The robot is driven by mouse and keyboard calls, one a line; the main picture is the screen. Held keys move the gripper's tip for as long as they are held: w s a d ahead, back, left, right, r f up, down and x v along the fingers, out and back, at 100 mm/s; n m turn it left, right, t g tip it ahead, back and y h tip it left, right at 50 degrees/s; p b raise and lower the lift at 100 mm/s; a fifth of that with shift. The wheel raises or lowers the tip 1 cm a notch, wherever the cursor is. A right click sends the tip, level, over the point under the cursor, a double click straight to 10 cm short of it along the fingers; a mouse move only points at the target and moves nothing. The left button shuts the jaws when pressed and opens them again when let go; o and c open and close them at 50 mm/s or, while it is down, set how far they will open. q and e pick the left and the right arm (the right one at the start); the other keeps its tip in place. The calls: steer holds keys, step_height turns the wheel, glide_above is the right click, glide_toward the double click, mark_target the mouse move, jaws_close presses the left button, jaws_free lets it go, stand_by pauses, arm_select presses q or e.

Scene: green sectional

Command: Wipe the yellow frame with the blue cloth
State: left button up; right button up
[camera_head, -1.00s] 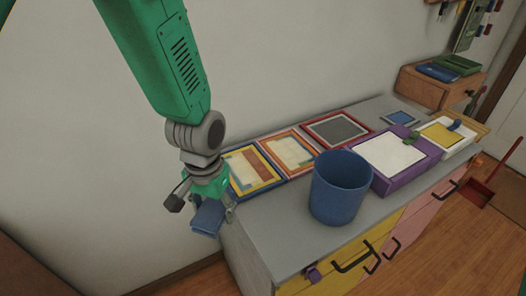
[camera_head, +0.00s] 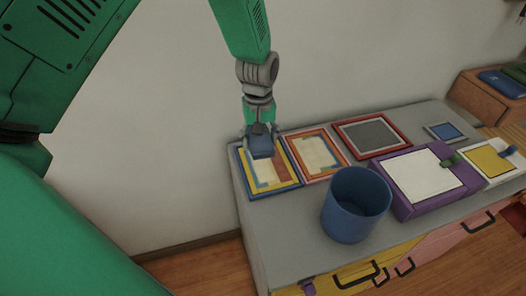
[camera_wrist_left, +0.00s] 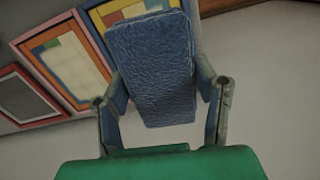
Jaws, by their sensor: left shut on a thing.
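My left gripper (camera_head: 261,137) is shut on the blue cloth (camera_head: 262,149), a thick folded pad. It is over the upper part of the yellow frame (camera_head: 289,186) at the left end of the grey cabinet top. In the left wrist view the cloth (camera_wrist_left: 152,66) sits between the two fingers and covers part of the yellow frame (camera_wrist_left: 90,18). I cannot tell whether the cloth touches the frame. The frame lies flat, with a picture of coloured blocks inside. My right gripper is not in view.
An orange frame (camera_head: 340,159) lies close beside the yellow one, then a red frame (camera_head: 399,146). A blue cup (camera_head: 355,205) stands in front of them. A purple box (camera_head: 432,204) is to its right. The front left of the cabinet top (camera_head: 275,228) is clear.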

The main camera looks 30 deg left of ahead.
arm_select(q)
steer(key=shift+w+a+r+n, duration=0.2)
steer(key=shift+w+n, duration=0.2)
steer(key=shift+w, duration=0.25)
steer(key=shift+w+a, duration=0.15)
steer(key=shift+w, duration=0.1)
steer(key=shift+a+f, duration=0.2)
steer(key=shift+f, duration=0.05)
steer(key=shift+a+f+b, duration=0.3)
steer(key=shift+f+b, duration=0.3)
steer(key=b, duration=0.6)
glide_above(259, 165)
steer(key=f, duration=0.3)
steer(key=d+f, duration=0.1)
steer(key=f, duration=0.1)
steer(key=shift+f, duration=0.35)
steer(key=shift+s+f, duration=0.1)
steer(key=shift+f, duration=0.3)
steer(key=shift+a+f, duration=0.2)
steer(key=shift+f, duration=0.65)
steer(key=shift+a+f+b, duration=0.25)
steer(key=shift+f+b, duration=0.05)
steer(key=shift+f, duration=0.3)
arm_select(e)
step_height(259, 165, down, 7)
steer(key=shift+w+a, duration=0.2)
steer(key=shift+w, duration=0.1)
